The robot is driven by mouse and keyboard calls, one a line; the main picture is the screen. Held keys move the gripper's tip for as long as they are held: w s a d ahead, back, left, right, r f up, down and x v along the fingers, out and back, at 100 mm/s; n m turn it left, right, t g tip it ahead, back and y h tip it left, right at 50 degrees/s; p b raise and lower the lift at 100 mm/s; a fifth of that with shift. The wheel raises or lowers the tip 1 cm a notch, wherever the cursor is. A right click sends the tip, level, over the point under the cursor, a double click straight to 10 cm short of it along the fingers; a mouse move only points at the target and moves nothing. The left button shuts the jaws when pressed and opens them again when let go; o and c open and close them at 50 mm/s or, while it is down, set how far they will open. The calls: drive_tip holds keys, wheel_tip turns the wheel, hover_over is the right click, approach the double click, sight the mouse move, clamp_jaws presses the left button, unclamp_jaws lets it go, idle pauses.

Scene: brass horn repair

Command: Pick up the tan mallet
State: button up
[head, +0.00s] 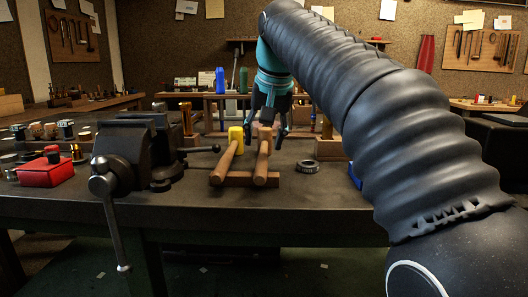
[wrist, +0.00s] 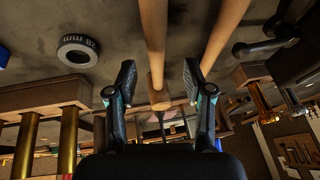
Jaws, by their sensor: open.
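The tan mallet lies with its tan head (head: 265,134) away from me and its handle (head: 261,166) toward me, across a low wooden rest (head: 240,178) on the bench. My gripper (head: 266,141) points down over the head end, with a finger on each side. In the wrist view my gripper (wrist: 158,75) is open, and the tan mallet's handle (wrist: 154,40) runs between the fingertips, seemingly touching neither. I cannot tell how far below the fingertips it is. A yellow-headed mallet (head: 236,138) lies just left; its handle shows at the right of the wrist view (wrist: 225,32).
A dark vise (head: 135,155) and red box (head: 47,172) stand left. A dark ring (head: 307,167) lies right of the rest; it also shows in the wrist view (wrist: 78,51). A wooden block (head: 330,149) stands right behind it. The bench front (head: 250,210) is clear.

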sight(263, 150)
drive_tip(key=shift+b+x, duration=0.6)
drive_tip(key=shift+x, duration=2.1)
drive_tip(key=shift+w+d+r, duration=0.1)
drive_tip(key=shift+w+d, duration=0.05)
clamp_jaws()
